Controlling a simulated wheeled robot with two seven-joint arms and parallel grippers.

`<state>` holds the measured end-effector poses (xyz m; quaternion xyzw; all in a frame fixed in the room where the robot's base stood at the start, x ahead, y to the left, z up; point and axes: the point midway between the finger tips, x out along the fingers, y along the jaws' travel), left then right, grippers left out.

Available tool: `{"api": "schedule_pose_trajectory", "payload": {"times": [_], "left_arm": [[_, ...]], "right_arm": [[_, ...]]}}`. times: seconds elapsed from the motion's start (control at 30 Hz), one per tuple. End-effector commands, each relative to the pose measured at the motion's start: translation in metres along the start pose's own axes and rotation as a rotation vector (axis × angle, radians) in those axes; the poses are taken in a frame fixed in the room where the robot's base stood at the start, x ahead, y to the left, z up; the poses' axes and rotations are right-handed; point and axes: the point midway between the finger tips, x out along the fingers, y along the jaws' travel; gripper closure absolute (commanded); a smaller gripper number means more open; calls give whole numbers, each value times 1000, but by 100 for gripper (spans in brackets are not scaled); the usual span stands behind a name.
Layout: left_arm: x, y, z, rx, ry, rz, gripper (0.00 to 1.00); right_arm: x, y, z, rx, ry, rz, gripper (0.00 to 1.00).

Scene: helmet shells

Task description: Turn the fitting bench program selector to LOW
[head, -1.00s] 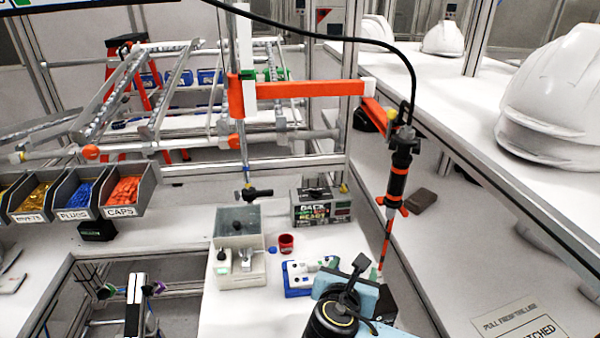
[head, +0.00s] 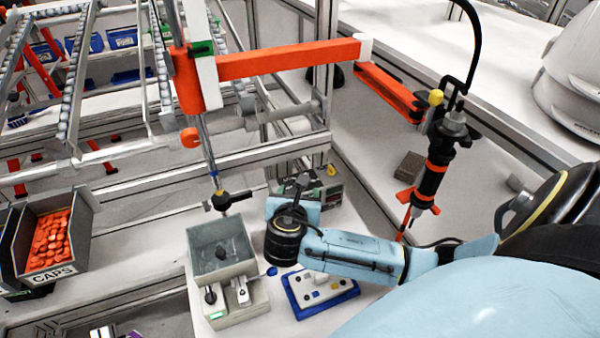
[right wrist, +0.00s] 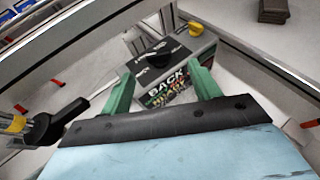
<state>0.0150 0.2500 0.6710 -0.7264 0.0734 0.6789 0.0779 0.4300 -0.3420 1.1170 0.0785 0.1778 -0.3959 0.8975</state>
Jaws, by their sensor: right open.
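The dark grey box with printed labels (right wrist: 172,70) stands ahead of my right gripper in the right wrist view. A black knob (right wrist: 158,57) sits on its top; I take this as the program selector. No LOW mark is legible, so I cannot tell its setting. My right gripper (right wrist: 164,88) is open, its two green fingers apart on either side of the box's near part in the picture. The fingers appear empty and short of the knob. In the head view my right gripper covers much of the box (head: 333,194). My left gripper is not in view.
A post with a black handle (head: 232,199) stands left of the box, also in the wrist view (right wrist: 55,124). A grey bin (head: 222,255) and a blue-white fixture (head: 319,291) are nearer. An orange arm (head: 290,58) holds a hanging tool (head: 433,172).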

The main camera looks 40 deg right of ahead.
Motion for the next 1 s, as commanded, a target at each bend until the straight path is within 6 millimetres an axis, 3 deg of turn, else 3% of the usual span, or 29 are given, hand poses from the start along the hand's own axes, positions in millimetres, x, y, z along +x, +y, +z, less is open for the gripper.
{"api": "schedule_pose_trajectory", "payload": {"times": [0.1,0.3,0.5,0.77,1.0], "left_arm": [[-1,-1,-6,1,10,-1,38],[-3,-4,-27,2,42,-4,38],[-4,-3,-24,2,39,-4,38],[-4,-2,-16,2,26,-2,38],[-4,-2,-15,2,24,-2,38]], "right_arm": [[26,0,1,-1,-1,-3,38],[56,0,0,-1,0,-1,38],[68,0,0,1,1,0,38],[70,0,0,1,1,0,38],[69,0,0,0,1,0,67]]}}
